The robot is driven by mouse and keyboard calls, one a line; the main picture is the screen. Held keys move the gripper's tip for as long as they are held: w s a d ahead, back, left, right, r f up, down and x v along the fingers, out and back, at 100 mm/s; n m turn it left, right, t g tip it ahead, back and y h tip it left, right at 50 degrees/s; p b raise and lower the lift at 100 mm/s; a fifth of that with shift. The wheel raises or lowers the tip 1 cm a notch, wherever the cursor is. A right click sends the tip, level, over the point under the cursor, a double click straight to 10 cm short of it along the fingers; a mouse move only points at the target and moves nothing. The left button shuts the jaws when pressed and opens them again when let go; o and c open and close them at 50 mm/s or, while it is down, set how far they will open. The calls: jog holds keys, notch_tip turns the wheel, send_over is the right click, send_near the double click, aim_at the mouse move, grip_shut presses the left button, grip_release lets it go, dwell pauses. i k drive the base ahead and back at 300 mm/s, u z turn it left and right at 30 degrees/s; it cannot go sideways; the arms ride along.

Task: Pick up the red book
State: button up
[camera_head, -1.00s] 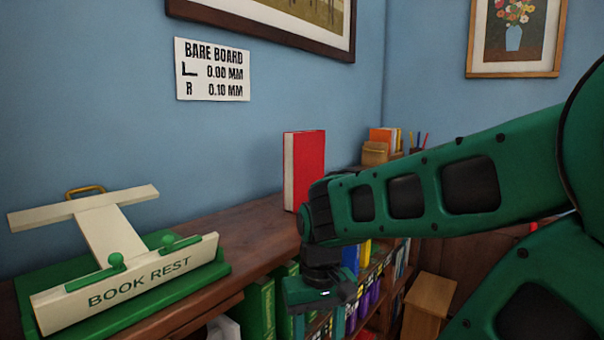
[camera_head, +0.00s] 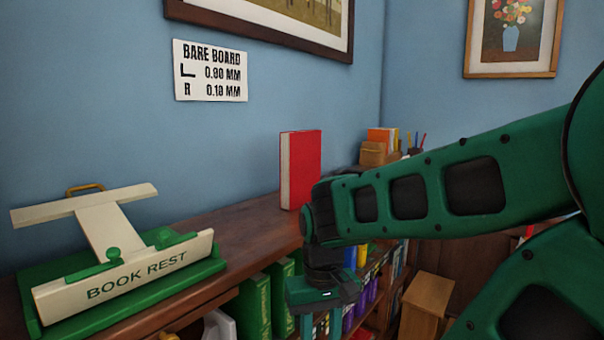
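The red book (camera_head: 305,168) stands upright on the wooden bookcase top (camera_head: 254,222), near the blue wall, with its pale page edges facing left. My gripper (camera_head: 320,328) hangs below my green forearm, in front of the bookcase and lower than its top. It points down, apart from the book. Its two green fingers show with a gap between them and nothing in it; their tips run to the bottom edge of the picture. My wrist is just right of the book and hides a little of its lower right corner.
A cream and green book rest (camera_head: 135,275) stands on the left of the bookcase top. Shelved green books (camera_head: 255,305) are below. A wooden box with orange books (camera_head: 378,150) is behind, and a wooden stool (camera_head: 426,302) is at right. The top between rest and book is clear.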

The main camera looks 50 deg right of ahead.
aim_at(301, 168)
jog(key=k, duration=0.45)
jog(key=u, duration=1.75)
jog(key=k, duration=1.6)
jog(key=z, duration=2.05)
jog(key=i, duration=0.8)
jog(key=z, duration=0.15)
